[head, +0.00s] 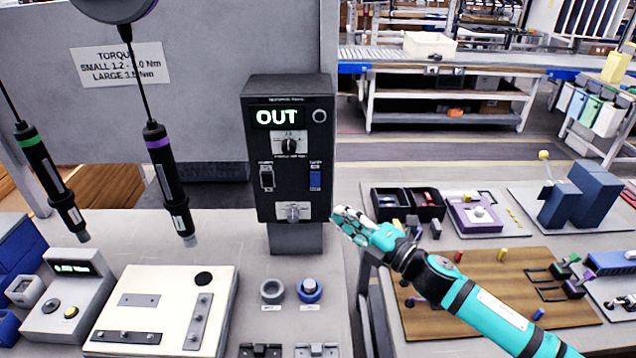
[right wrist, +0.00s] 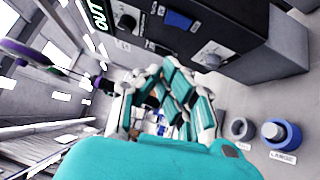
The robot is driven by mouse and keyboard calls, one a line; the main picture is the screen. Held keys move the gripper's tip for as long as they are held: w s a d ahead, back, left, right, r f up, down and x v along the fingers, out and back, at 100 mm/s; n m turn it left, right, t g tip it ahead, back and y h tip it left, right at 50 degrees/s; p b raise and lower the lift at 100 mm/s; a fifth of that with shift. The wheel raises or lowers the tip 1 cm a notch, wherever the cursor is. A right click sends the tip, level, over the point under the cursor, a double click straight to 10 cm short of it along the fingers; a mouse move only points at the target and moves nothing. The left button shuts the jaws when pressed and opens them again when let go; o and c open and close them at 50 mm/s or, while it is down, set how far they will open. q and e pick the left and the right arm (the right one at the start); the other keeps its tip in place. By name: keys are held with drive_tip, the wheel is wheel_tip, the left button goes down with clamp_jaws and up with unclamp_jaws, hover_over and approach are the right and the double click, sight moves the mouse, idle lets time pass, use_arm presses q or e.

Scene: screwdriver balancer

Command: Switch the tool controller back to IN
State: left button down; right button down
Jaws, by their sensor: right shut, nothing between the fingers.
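The tool controller (head: 292,150) is a black box on a grey post, and its lit display (head: 277,117) reads OUT. Below the display are a selector knob (head: 288,146), a dark switch (head: 266,178), a blue switch (head: 315,177) and a lower metal knob (head: 292,212). My right gripper (head: 340,218) is shut and empty, just right of the controller's lower edge, seemingly apart from it. In the right wrist view my fingers (right wrist: 165,75) are together below the controller face (right wrist: 215,25), which is tilted and partly cut off. My left gripper is not in view.
Two hanging screwdrivers (head: 168,180) (head: 50,180) are on the left. A cream fixture plate (head: 150,285), a grey ring (head: 272,291) and a blue ring (head: 309,290) sit on the bench. A wooden board (head: 490,275) and other stations fill the table to the right.

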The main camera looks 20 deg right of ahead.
sight(315, 180)
drive_tip(key=w+a+r+p, duration=0.1)
drive_tip(key=w+a+p, duration=0.1)
drive_tip(key=w, duration=0.8)
drive_tip(key=shift+w+a+p, duration=0.3)
drive_tip(key=shift+a+p, duration=0.05)
drive_tip(key=shift+p, duration=0.55)
drive_tip(key=shift+r, duration=0.1)
drive_tip(key=shift+w+d+r, duration=0.1)
drive_tip(key=shift+w+r, duration=0.05)
drive_tip(key=shift+w, duration=0.1)
